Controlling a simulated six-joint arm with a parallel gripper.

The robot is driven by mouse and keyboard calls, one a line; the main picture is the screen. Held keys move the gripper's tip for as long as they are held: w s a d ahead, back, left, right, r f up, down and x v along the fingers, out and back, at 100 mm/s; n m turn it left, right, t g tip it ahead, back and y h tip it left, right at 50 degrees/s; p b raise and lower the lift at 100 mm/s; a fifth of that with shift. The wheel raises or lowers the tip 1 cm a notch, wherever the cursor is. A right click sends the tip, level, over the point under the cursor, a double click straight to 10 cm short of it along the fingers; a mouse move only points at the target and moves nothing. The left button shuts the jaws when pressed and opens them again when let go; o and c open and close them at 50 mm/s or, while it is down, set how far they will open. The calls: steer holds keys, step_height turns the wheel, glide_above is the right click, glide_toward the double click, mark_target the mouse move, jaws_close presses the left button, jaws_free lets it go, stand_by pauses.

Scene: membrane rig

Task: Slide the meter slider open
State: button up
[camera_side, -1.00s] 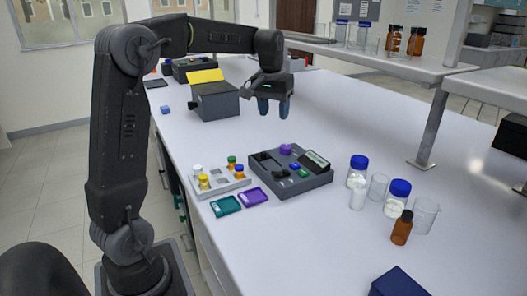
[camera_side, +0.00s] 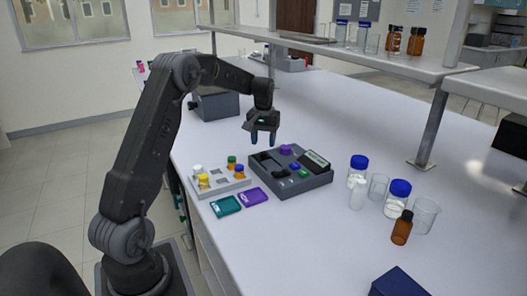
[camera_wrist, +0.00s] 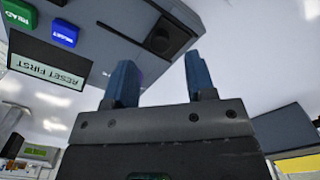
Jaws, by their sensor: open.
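The meter (camera_side: 317,183) is a dark grey box on the white bench, with a display (camera_side: 315,160), a green button, a blue button and a purple part (camera_side: 286,149). Its black slider area (camera_side: 266,160) lies on the left of its top. In the wrist view the meter (camera_wrist: 115,32) fills the upper left, its display (camera_wrist: 47,60) reading "RESET FIRST". A black recessed part (camera_wrist: 168,36) shows there; I cannot tell how far the slider is open. My gripper (camera_side: 262,141) is open and empty above the meter's back left edge; its blue fingers also show in the wrist view (camera_wrist: 158,64).
A vial rack (camera_side: 220,181) stands left of the meter, with teal (camera_side: 225,206) and purple (camera_side: 253,196) cards before it. Blue-capped bottles, beakers and an amber bottle (camera_side: 402,228) stand right. A grey box (camera_side: 215,105) is behind my gripper.

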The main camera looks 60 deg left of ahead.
mark_target(263, 153)
steer(key=shift+f, duration=2.15)
jaws_close()
